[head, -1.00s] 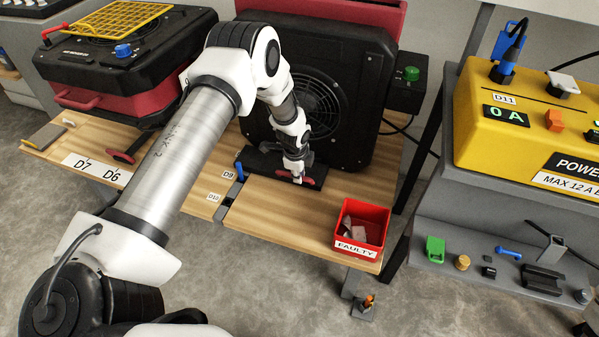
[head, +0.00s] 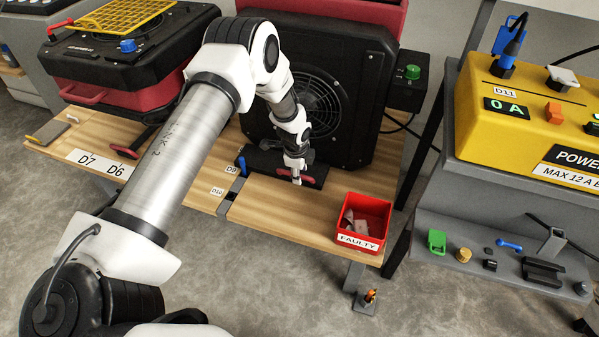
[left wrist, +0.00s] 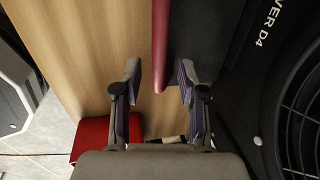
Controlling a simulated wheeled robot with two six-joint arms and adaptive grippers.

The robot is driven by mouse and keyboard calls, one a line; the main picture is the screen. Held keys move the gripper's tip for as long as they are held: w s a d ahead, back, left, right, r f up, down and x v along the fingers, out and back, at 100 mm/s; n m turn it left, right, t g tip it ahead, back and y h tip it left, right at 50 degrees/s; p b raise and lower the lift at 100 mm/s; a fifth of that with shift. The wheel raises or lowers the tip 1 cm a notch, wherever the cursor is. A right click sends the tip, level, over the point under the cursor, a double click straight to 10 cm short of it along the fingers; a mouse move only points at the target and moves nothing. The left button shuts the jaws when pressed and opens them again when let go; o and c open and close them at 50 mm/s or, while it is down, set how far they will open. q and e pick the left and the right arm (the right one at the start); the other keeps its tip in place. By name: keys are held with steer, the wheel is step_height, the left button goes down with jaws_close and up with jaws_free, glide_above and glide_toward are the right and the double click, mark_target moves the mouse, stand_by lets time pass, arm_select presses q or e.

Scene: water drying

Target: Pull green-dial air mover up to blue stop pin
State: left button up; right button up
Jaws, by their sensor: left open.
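The green-dial air mover (head: 370,95) is a black boxy fan unit with a round grille, standing on the wooden bench. Its green dial (head: 413,72) is on a box at its right side. A red handle bar (head: 308,181) shows at its front foot. The blue stop pin (head: 242,166) stands upright by the D9 label, left of the foot. My left gripper (head: 294,178) is at the handle. In the left wrist view the open left gripper (left wrist: 158,75) has the red bar (left wrist: 160,45) between its fingers, with gaps on both sides. My right gripper is not in view.
A red FAULTY bin (head: 363,222) sits at the bench's front right corner. Another black and red air mover (head: 130,65) stands at the left. A yellow power unit (head: 530,115) is at the right, above a grey shelf. The bench front (head: 285,225) is clear.

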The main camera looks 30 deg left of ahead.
arm_select(q)
step_height(320, 180, up, 11)
steer(key=s, duration=0.2)
steer(key=shift+d+r, duration=0.15)
steer(key=shift+d, duration=0.15)
steer(key=shift+s, duration=0.1)
